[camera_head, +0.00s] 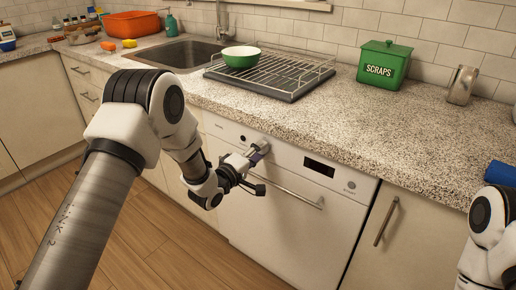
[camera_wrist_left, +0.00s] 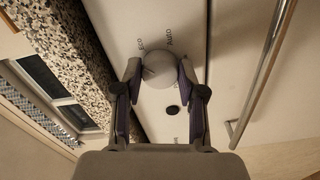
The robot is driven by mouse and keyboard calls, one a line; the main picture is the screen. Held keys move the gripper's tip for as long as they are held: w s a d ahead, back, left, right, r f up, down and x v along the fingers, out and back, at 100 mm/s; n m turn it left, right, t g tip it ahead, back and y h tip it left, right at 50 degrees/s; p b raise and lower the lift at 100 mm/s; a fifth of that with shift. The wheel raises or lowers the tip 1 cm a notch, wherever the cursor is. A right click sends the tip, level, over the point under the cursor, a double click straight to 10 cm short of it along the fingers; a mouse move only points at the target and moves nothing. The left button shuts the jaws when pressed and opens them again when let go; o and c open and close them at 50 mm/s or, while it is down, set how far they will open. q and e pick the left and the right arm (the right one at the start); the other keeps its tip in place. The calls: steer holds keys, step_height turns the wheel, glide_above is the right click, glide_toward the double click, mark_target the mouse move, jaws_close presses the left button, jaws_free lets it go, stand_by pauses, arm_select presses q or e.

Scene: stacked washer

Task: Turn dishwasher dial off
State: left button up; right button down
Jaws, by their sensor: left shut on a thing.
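The white dishwasher (camera_head: 290,216) is built in under the counter, its front panel facing me. Its round dial (camera_head: 263,146) is at the left of the panel, partly hidden by my left gripper (camera_head: 256,157). In the left wrist view the dial (camera_wrist_left: 157,72) sits between the two fingers of my left gripper (camera_wrist_left: 158,82), which is shut on it. The words "ECO" and "AUTO" show on the panel beside the dial. My right arm (camera_head: 490,235) shows at the right edge; its gripper is not visible.
The dishwasher's bar handle (camera_head: 298,196) runs below the dial and also shows in the left wrist view (camera_wrist_left: 262,75). The speckled counter (camera_head: 300,125) overhangs the panel. A drying rack (camera_head: 290,85) with a green bowl (camera_head: 241,58) and a green scraps bin (camera_head: 383,65) stand on it.

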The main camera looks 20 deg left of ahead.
arm_select(q)
steer(key=n+p, duration=0.1)
steer(key=n, duration=0.3)
steer(key=shift+n+p, duration=0.8)
steer(key=shift+n, duration=1.5)
steer(key=o, duration=1.1)
steer(key=shift+o, duration=0.2)
steer(key=v, duration=1.2)
steer(key=shift+r, duration=0.1)
